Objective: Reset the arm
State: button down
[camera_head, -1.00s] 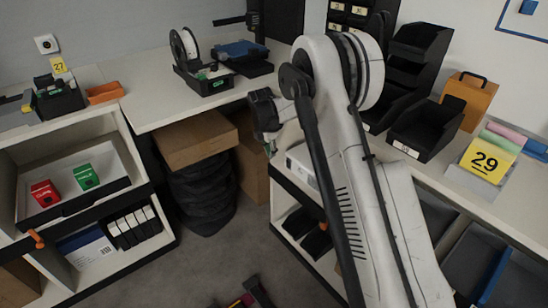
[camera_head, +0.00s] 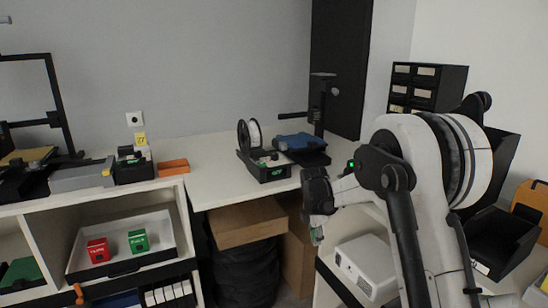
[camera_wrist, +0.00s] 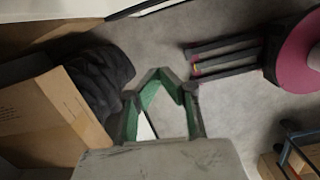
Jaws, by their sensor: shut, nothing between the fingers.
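My gripper (camera_wrist: 160,75) shows in the wrist view with its green-lined fingers meeting at the tips and nothing held between them. It points down over bare grey floor. In the head view my gripper (camera_head: 316,236) is small and partly hidden below the dark wrist, in front of the gap between the two counters. My white arm stands at the right of the head view, bent at the elbow, with the forearm reaching left.
A cardboard box (camera_head: 248,221) on a black bag stack (camera_head: 242,262) stands left of the gripper. A white boxy device (camera_head: 368,262) sits close on its right. Red (camera_head: 98,250) and green (camera_head: 138,241) boxes lie in a shelf tray. Open floor (camera_wrist: 230,110) shows below.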

jog(key=s+d+r+m+t+p, duration=0.15)
jog(key=s+r+m, duration=0.35)
jog(key=s+r, duration=0.5)
jog(key=s+d+r+m+t+p, duration=0.15)
jog(key=s+r+m, duration=0.35)
jog(key=s+r, duration=0.6)
jog(key=s+d+r+m+t+p, duration=0.1)
jog(key=s+m, duration=0.4)
jog(key=s, duration=0.5)
jog(key=s+d+r+m+t+y+p, duration=0.1)
jog(key=s+r+m+p, duration=0.3)
jog(key=s, duration=0.6)
jog(key=m+t, duration=0.1)
jog(key=m, duration=0.1)
jog(key=shift+m, duration=0.3)
